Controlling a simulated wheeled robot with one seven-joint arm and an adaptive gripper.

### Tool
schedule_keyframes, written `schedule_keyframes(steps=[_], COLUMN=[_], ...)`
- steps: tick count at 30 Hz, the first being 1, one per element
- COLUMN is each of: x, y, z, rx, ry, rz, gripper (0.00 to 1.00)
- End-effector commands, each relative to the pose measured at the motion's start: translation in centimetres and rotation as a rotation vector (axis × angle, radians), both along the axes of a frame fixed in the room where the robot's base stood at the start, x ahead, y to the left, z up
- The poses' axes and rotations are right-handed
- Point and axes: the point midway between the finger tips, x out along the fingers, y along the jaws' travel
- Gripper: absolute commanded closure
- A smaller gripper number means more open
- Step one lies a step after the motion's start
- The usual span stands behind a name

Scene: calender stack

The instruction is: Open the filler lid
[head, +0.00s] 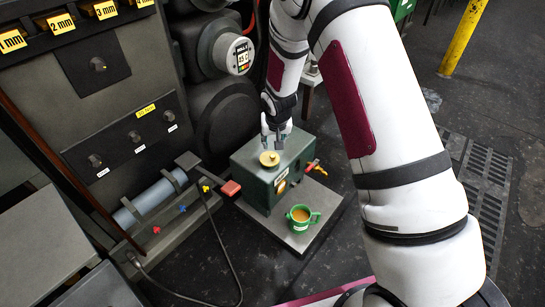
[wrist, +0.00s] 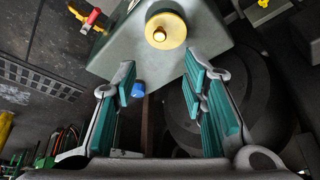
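The filler lid is a round yellow cap with a small knob (head: 269,159) on top of a dark green box (head: 258,187). In the wrist view the yellow lid (wrist: 166,31) is at the top middle, on the box's grey-green top (wrist: 120,52), and looks closed. My gripper (head: 277,130) is just above and behind the lid in the head view. In the wrist view my gripper (wrist: 160,82) has its teal-padded fingers wide apart with nothing between them. The lid lies beyond the fingertips, apart from them.
A green cup of brown liquid (head: 301,216) stands on the grey base plate (head: 322,226) in front of the box. A red-and-yellow valve (head: 314,168) sticks out on the right. A red-ended lever (head: 230,188) is to the left. Dark rollers (head: 225,118) stand behind left.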

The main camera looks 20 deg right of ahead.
Motion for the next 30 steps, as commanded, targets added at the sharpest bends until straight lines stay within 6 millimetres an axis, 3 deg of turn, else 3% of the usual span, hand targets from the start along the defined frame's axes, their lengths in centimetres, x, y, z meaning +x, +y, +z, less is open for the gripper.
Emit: schedule_keyframes(steps=[18, 24, 30], x=[4.0, 4.8, 5.0], y=[-0.7, -0.8, -0.8], z=[-10.1, -11.8, -12.2], rx=[0.000, 0.001, 0.000], ry=[0.001, 0.001, 0.000], rz=[0.000, -0.001, 0.000], gripper=[0.61, 0.61, 0.61])
